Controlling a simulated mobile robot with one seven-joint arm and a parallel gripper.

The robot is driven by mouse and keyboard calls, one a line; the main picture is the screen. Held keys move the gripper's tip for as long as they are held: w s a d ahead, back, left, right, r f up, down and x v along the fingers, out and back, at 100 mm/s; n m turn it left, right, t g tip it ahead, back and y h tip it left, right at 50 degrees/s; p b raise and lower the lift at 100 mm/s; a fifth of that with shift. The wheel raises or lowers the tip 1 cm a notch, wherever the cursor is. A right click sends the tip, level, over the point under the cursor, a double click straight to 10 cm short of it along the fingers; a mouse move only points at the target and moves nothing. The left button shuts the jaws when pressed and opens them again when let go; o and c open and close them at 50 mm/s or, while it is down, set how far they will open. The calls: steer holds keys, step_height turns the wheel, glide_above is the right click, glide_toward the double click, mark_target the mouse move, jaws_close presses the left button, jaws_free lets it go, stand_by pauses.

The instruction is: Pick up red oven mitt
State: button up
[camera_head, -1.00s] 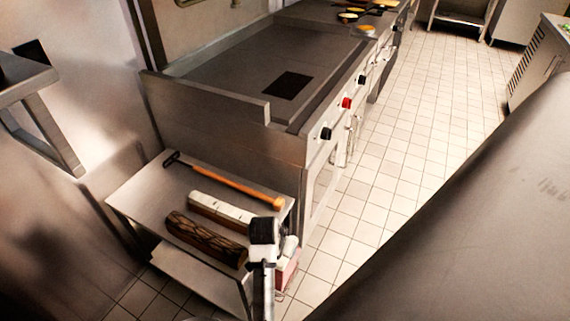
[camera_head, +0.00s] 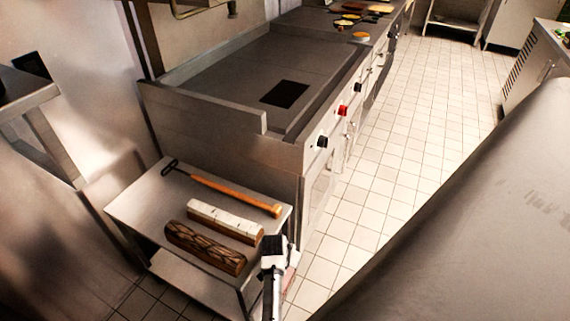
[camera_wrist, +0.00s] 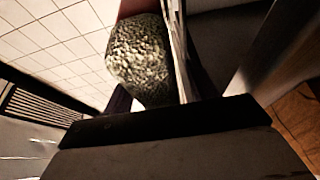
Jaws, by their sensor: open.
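A red patch, probably the red oven mitt (camera_head: 291,279), shows low beside the small steel table's right front corner, mostly hidden behind my arm. In the wrist view a red piece (camera_wrist: 137,8) shows at the top, joined to or touching a speckled grey-green rounded piece (camera_wrist: 140,62); I cannot tell whether both are the mitt. My gripper (camera_wrist: 152,92) is open, with a dark finger on each side of the speckled piece. I cannot tell whether the fingers touch it. In the head view my gripper end (camera_head: 273,250) is at the table's right edge, its fingertips hidden.
The small steel table (camera_head: 140,195) holds an orange-handled tool (camera_head: 235,194), a white-topped block (camera_head: 225,221) and a dark patterned log-like block (camera_head: 205,248). A griddle stove (camera_head: 225,80) with knobs stands behind it. Tiled floor (camera_head: 400,170) is open to the right.

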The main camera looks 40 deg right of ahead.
jaws_close()
stand_by(0.3)
steer(key=shift+r, duration=0.1)
